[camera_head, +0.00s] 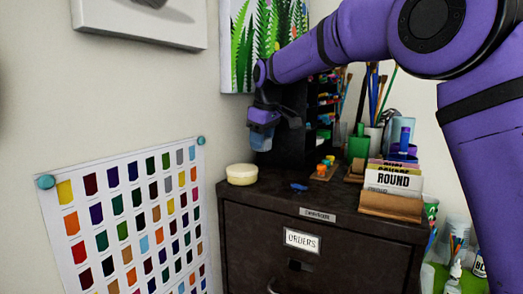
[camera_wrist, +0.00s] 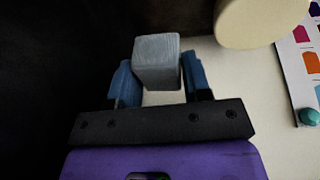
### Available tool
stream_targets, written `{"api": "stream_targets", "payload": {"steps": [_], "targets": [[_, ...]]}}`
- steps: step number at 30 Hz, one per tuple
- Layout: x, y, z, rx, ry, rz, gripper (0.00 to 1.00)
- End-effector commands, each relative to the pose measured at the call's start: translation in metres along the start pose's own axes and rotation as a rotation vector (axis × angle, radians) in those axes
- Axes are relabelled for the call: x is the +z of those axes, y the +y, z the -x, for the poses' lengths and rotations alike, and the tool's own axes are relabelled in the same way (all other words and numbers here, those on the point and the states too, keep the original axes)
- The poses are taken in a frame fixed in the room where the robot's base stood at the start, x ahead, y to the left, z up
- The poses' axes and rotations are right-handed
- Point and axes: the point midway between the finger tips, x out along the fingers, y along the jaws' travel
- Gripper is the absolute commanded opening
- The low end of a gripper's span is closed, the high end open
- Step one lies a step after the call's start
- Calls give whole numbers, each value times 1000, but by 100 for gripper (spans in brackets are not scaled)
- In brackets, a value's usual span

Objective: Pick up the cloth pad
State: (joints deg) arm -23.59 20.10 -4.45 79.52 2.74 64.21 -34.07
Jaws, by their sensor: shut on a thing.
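A grey block-like piece with a woven-looking surface, which looks like the cloth pad (camera_wrist: 158,60), sits between the blue fingers of my gripper (camera_wrist: 158,82) in the wrist view. The fingers are shut on its sides, and its far end sticks out past them. In the head view my gripper (camera_head: 262,132) points down near the wall, above the back left part of the dark cabinet top. The pad is hard to tell from the blue fingers there. Whether its underside is clear of the cabinet is hidden.
A round cream tub (camera_head: 242,174) stands on the cabinet (camera_head: 275,206) at its left corner, close to my gripper. A dark rack (camera_head: 292,120) is just right of the gripper. Brushes, a card box (camera_head: 393,178) and small orange pieces stand further right.

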Motion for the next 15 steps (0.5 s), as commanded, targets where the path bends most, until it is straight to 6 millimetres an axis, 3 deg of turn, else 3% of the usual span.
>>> {"api": "stream_targets", "payload": {"steps": [8, 15], "targets": [[12, -12, 16, 1, 1, 1, 22], [43, -40, 28, 1, 2, 1, 21]]}}
